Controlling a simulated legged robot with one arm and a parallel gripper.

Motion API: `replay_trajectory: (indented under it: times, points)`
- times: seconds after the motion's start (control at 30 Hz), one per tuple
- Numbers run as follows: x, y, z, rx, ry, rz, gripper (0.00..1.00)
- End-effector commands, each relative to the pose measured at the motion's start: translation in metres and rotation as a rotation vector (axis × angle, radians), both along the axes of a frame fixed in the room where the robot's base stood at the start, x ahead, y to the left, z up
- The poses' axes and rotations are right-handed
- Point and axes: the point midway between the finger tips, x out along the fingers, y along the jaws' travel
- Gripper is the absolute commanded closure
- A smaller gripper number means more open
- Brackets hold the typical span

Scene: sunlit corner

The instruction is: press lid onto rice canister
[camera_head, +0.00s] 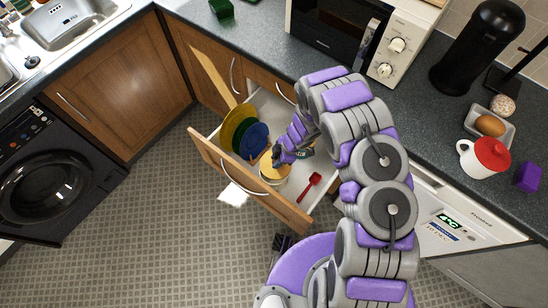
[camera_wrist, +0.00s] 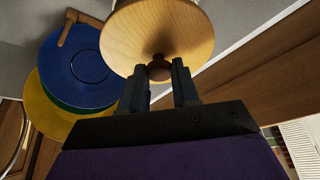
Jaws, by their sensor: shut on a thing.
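The round light-wood lid (camera_wrist: 150,28) fills the top middle of the wrist view, with its darker knob (camera_wrist: 159,68) between the fingertips. My gripper (camera_wrist: 160,74) is shut on this knob. In the head view my gripper (camera_head: 278,159) is low inside the open drawer, and the lid (camera_head: 267,169) shows beside it. A pale rim, likely the rice canister (camera_head: 274,182), shows just under the lid. The lid and my gripper hide most of the canister, so I cannot tell whether the lid is seated or only resting on it.
The open drawer (camera_head: 240,175) also holds a blue plate (camera_head: 254,141), yellow-green plates (camera_head: 236,122) and a red utensil (camera_head: 309,187). The drawer walls stand close around my gripper. A white cloth or paper (camera_head: 233,194) lies by the drawer front. The tiled floor at left is clear.

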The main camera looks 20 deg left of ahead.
Motion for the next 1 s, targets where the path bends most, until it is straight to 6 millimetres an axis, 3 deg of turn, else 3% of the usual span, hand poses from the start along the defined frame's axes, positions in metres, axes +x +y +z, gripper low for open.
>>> replay_trajectory:
  times: [0.43, 1.0]
  points:
    - [-0.002, 0.005, -0.043, -0.009, 0.002, 0.001, 1.0]
    - [-0.001, 0.005, -0.051, -0.008, 0.0, 0.0, 1.0]
